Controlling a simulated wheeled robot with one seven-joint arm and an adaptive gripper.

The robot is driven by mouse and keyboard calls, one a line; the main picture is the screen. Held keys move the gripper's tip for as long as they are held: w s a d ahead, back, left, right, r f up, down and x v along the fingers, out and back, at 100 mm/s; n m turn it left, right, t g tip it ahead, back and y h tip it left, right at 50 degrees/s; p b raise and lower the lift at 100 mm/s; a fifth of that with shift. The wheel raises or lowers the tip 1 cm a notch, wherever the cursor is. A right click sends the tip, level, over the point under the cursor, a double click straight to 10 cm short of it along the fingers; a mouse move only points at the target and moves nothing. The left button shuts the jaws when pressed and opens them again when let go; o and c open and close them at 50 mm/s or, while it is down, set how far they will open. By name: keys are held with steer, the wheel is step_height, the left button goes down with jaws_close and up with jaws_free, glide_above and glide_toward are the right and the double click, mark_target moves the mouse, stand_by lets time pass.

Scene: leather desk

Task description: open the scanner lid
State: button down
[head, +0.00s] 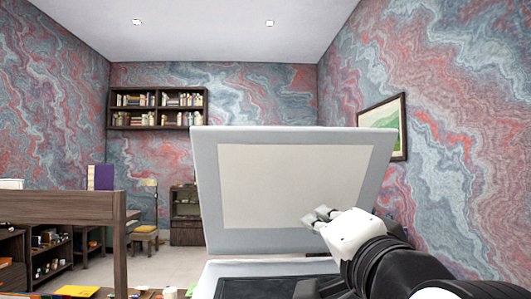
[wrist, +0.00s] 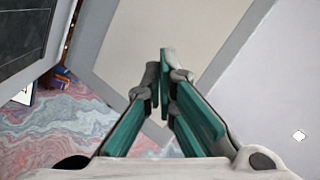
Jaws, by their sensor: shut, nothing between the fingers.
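The scanner lid (head: 213,185) stands raised, close to upright, in the middle of the head view, with its pale inner panel (head: 275,180) facing me. The scanner's body with a dark glass bed (head: 262,288) shows below it at the bottom edge. My gripper (head: 318,216) is in front of the lid's lower right part. In the wrist view my gripper (wrist: 163,75) is shut and empty, with the lid's inner panel (wrist: 190,25) beyond its fingertips. I cannot tell whether the fingertips touch the lid. The dark glass (wrist: 25,30) shows at upper left there.
A wooden desk hutch (head: 60,207) with shelves of small items stands at the left. Several coloured things lie on the desk at lower left. A chair (head: 146,220), a wall bookshelf (head: 157,107) and a framed picture (head: 384,127) are farther back.

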step_height(320, 180, up, 6)
steer(key=m+t+h+b, duration=0.2)
steer(key=m+t, duration=0.3)
steer(key=m, duration=0.1)
steer(key=m+p, duration=0.1)
steer(key=p, duration=0.3)
glide_toward(307, 135)
steer(key=shift+t, duration=0.4)
steer(key=x, duration=0.4)
steer(key=a+x, duration=0.1)
steer(key=x, duration=0.2)
steer(key=shift+s+r, duration=0.25)
steer(key=shift+r, duration=0.05)
steer(key=w+r+g+p, duration=0.1)
steer(key=w, duration=0.1)
steer(key=w+r+p, duration=0.1)
steer(key=w+r, duration=0.1)
steer(key=w, duration=0.1)
steer(key=w+r+g+p, duration=0.1)
steer(key=w+r, duration=0.1)
steer(key=w, duration=0.1)
steer(key=shift+w+r+g, duration=0.25)
steer(key=shift+g, duration=0.05)
steer(key=shift+w, duration=0.35)
